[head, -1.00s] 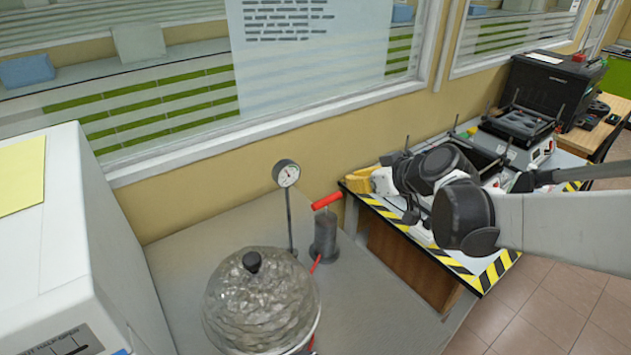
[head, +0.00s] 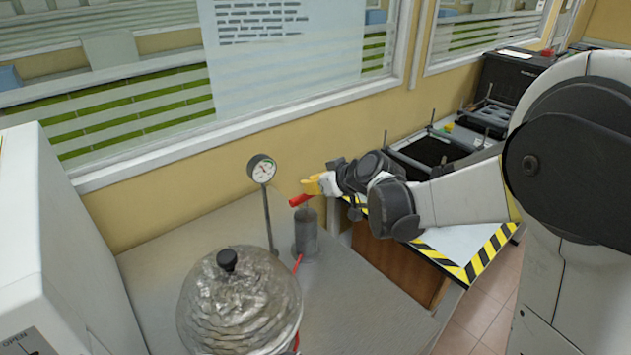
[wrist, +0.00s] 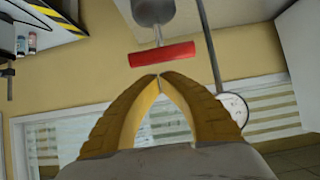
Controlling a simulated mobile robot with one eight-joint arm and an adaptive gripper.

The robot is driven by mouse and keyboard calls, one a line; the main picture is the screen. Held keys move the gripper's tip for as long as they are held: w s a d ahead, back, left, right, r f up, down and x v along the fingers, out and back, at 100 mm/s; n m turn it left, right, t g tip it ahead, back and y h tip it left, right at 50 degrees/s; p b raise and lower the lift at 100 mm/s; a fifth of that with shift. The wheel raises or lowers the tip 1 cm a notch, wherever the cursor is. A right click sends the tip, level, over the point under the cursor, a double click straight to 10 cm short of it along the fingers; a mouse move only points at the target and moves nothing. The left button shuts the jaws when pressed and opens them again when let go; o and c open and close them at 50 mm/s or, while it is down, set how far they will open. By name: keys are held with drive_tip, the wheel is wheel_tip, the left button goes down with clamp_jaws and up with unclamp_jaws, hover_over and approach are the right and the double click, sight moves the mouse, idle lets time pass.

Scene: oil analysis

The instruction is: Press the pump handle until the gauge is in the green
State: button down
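The pump (head: 306,235) is a grey cylinder on the grey bench, with a red bar handle (head: 301,200) raised on top. The round white gauge (head: 262,169) stands on a thin post left of the pump; its needle and coloured zones are too small to read. My gripper (head: 312,185) has yellow fingers and is just above and right of the handle in the head view. In the wrist view, which looks upside down, its fingertips (wrist: 160,76) meet with nothing between them. The red handle (wrist: 162,54) is just past the tips, and I cannot tell if they touch it.
A clear glass dome with a black knob (head: 228,260) stands in front of the pump. A white machine (head: 50,250) is at the left. A table with a black-and-yellow edge (head: 470,270) holds equipment at the right. The wall and window are close behind the gauge.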

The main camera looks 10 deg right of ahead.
drive_tip(key=shift+w+f, duration=0.1)
drive_tip(key=shift+f, duration=0.45)
